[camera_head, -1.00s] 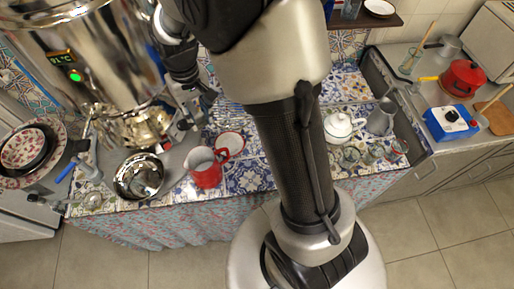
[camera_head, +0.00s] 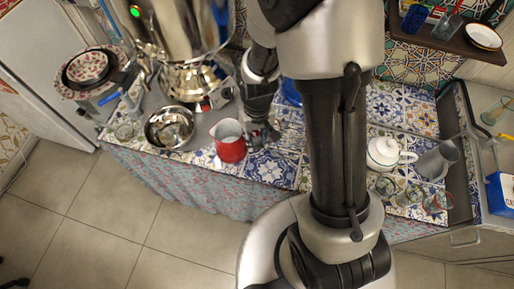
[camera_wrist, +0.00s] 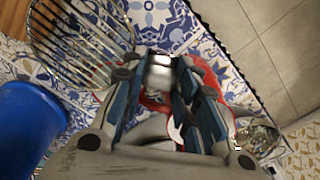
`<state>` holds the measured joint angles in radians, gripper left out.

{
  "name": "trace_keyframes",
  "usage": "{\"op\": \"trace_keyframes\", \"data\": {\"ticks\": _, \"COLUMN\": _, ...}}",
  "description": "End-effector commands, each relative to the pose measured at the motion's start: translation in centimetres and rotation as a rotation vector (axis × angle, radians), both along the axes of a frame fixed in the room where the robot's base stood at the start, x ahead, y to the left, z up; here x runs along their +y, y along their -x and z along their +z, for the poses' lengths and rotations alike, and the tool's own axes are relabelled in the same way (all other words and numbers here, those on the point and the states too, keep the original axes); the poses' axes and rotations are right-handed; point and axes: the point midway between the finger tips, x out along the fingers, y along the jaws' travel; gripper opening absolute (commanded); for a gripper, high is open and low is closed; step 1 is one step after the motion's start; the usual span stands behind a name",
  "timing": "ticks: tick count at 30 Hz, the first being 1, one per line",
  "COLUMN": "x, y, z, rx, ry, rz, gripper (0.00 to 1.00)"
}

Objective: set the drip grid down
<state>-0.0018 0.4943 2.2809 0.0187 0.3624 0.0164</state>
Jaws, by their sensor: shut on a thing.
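The drip grid (camera_wrist: 75,42), a round rack of thin metal bars, shows at the upper left of the wrist view, over the patterned tiles. My gripper (camera_wrist: 160,68) is shut on the grid at its near edge; the exact grip point is hard to make out between the fingers. In the head view my gripper (camera_head: 262,134) is low over the tiled counter (camera_head: 270,168), just right of the red jug (camera_head: 231,149). The grid is not clear there, behind my gripper. I cannot tell whether the grid touches the tiles.
The samovar (camera_head: 190,80) stands left of my gripper, with a metal bowl (camera_head: 170,128) in front. A blue container (camera_wrist: 28,125) is close to my gripper. A white teapot (camera_head: 385,152), a grey pitcher (camera_head: 437,160) and glasses stand at the right.

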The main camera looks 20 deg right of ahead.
Motion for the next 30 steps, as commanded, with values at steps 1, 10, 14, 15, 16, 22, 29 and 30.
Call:
{"op": "trace_keyframes", "data": {"ticks": 1, "x": 0.0, "y": 0.0, "z": -0.5, "rx": 0.001, "ry": 0.000, "rz": 0.000, "gripper": 0.00}}
{"op": "trace_keyframes", "data": {"ticks": 10, "x": 0.0, "y": 0.0, "z": -3.8, "rx": 0.001, "ry": 0.000, "rz": 0.000, "gripper": 0.00}}
{"op": "trace_keyframes", "data": {"ticks": 14, "x": 0.0, "y": -0.1, "z": -5.0, "rx": -0.001, "ry": 0.000, "rz": 0.000, "gripper": 0.00}}
{"op": "trace_keyframes", "data": {"ticks": 15, "x": 0.0, "y": -0.1, "z": -5.0, "rx": -0.002, "ry": 0.000, "rz": 0.000, "gripper": 0.00}}
{"op": "trace_keyframes", "data": {"ticks": 16, "x": 0.0, "y": -0.1, "z": -4.9, "rx": -0.002, "ry": 0.000, "rz": 0.000, "gripper": 0.00}}
{"op": "trace_keyframes", "data": {"ticks": 22, "x": 0.0, "y": -0.1, "z": -4.9, "rx": -0.002, "ry": 0.000, "rz": 0.000, "gripper": 0.00}}
{"op": "trace_keyframes", "data": {"ticks": 29, "x": 0.0, "y": 0.0, "z": -5.1, "rx": -0.001, "ry": 0.000, "rz": 0.000, "gripper": 0.38}}
{"op": "trace_keyframes", "data": {"ticks": 30, "x": 0.0, "y": 0.0, "z": -5.1, "rx": -0.001, "ry": 0.000, "rz": 0.000, "gripper": 0.40}}
